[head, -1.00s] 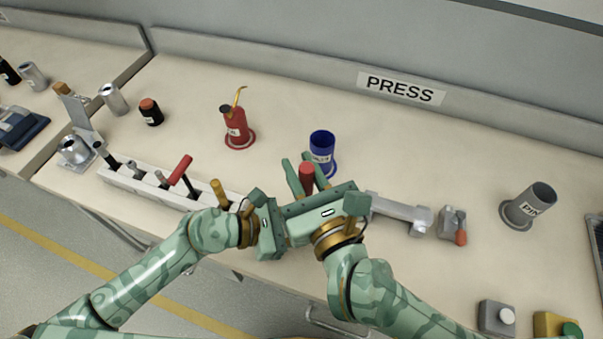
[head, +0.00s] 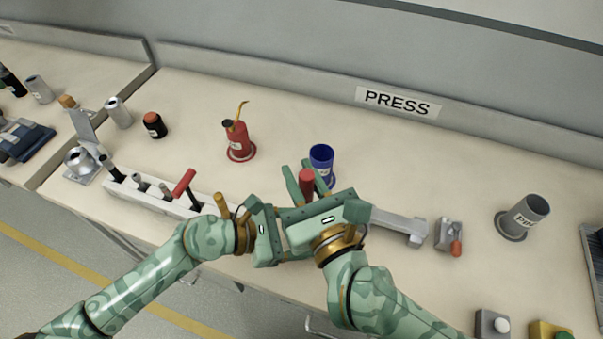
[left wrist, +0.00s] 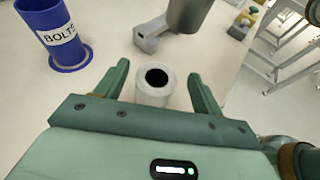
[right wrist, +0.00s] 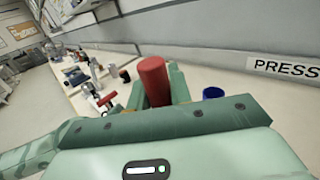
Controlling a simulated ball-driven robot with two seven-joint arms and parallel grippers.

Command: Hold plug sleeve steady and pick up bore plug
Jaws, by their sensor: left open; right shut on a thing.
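The bore plug shows as a red cylinder (head: 306,183), upright in my right gripper (right wrist: 156,76). That gripper is shut on it; the red part also stands between the fingers in the right wrist view (right wrist: 153,80). The plug's lower end is hidden in the head view. The plug sleeve (left wrist: 154,88) is a light grey cylinder with a dark round bore, seen in the left wrist view. My left gripper (left wrist: 160,72) is open, with a finger on either side of the sleeve. In the head view, the right hand hides the sleeve and the left fingertips.
A blue BOLTS cup (head: 321,158) stands just behind the right hand. A red oil can (head: 239,140) is further left, and a long grey rack (head: 150,200) runs along the front left. A grey PINS cup (head: 523,218) stands at right. The back middle of the bench is clear.

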